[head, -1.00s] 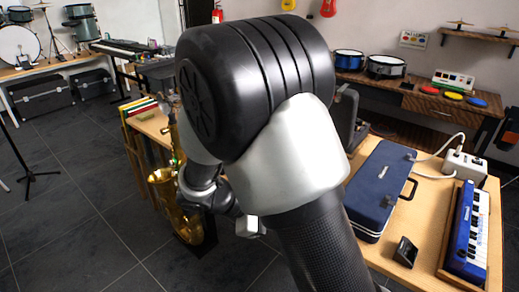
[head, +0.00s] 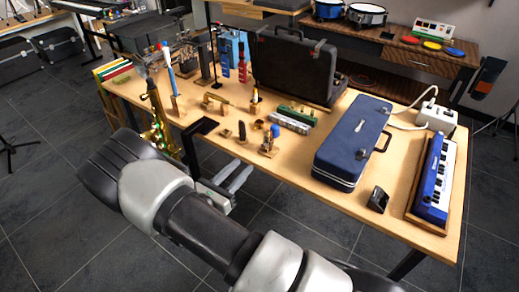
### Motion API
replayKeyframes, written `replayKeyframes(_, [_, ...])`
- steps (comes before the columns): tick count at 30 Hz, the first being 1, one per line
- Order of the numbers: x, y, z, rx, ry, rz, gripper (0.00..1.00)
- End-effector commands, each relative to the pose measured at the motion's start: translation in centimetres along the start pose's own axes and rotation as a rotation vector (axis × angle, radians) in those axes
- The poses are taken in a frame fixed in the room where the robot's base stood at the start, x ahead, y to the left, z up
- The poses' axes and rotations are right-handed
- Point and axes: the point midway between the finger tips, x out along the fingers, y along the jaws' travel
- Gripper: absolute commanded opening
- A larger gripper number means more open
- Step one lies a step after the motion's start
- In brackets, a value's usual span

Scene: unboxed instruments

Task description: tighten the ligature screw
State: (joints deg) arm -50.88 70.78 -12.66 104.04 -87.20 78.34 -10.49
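The ligature screw is too small to pick out in the head view. A brass saxophone (head: 158,135) stands at the left front edge of the table, partly hidden behind my arm. Small brass and dark pieces stand on the table: a curved brass piece (head: 214,101), an upright brass piece (head: 256,105) and a brass piece with a blue part (head: 267,145). I cannot tell which one bears the ligature. My gripper (head: 240,175) is in front of the table's near edge, below these pieces. Its two pale fingers look apart, with nothing seen between them.
The wooden table (head: 300,168) carries a blue case (head: 352,140), an open black case (head: 290,65), a blue keyboard (head: 436,180), a power strip (head: 436,117) and a small dark stand (head: 377,199). A black bracket (head: 190,140) sits at the near edge. Dark floor lies in front.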

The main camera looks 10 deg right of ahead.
Motion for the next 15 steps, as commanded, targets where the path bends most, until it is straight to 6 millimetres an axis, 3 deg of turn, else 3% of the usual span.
replayKeyframes(9, [7.1,-0.1,-0.1,0.001,0.000,-0.004,0.33])
replayKeyframes(15, [10.1,-0.1,-0.1,0.001,0.000,-0.003,0.33])
